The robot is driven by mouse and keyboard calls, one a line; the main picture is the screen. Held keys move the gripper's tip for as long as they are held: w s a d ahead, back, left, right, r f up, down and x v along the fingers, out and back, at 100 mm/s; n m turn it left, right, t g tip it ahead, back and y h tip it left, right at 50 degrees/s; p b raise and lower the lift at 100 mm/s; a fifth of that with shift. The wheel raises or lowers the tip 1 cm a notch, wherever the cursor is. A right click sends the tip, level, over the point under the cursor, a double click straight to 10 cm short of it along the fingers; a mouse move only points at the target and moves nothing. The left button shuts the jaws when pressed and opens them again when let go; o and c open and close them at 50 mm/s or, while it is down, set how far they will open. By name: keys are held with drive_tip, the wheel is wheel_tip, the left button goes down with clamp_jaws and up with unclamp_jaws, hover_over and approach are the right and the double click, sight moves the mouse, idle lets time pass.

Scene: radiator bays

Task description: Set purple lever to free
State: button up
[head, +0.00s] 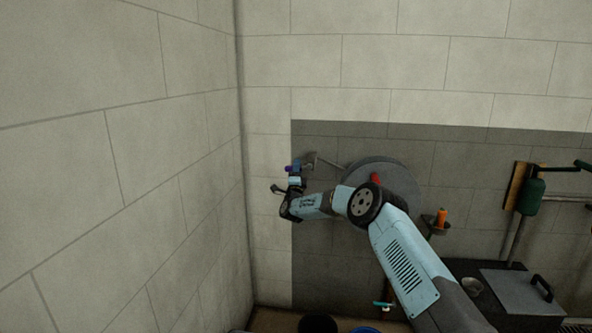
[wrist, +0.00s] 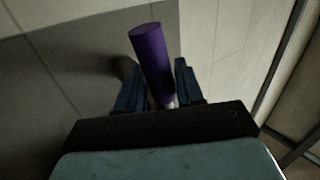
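The purple lever (wrist: 152,62) shows in the wrist view as a purple cylindrical grip, tilted, with a bit of pale shaft at its lower end. It stands between the two fingers of my gripper (wrist: 158,82). The fingers are apart, with a narrow gap visible on each side of the grip near their tips. Contact lower down is hard to make out. In the head view my gripper (head: 293,178) is at the wall near the left corner, and a small purple patch of the lever (head: 288,168) shows beside it. The lever's base and any position marks are hidden or too small to read.
A large grey disc (head: 408,180) with a red part (head: 375,180) stands behind my arm. To the right are an orange object (head: 441,217), a green cylinder (head: 532,197) and a grey lidded box (head: 520,295). The left wall (head: 100,170) is close to my gripper.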

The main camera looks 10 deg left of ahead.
drive_tip(key=shift+o, duration=1.1)
drive_tip(key=v, duration=1.3)
drive_tip(key=shift+s+f, duration=0.25)
drive_tip(key=shift+f, duration=0.05)
drive_tip(key=shift+c, duration=0.2)
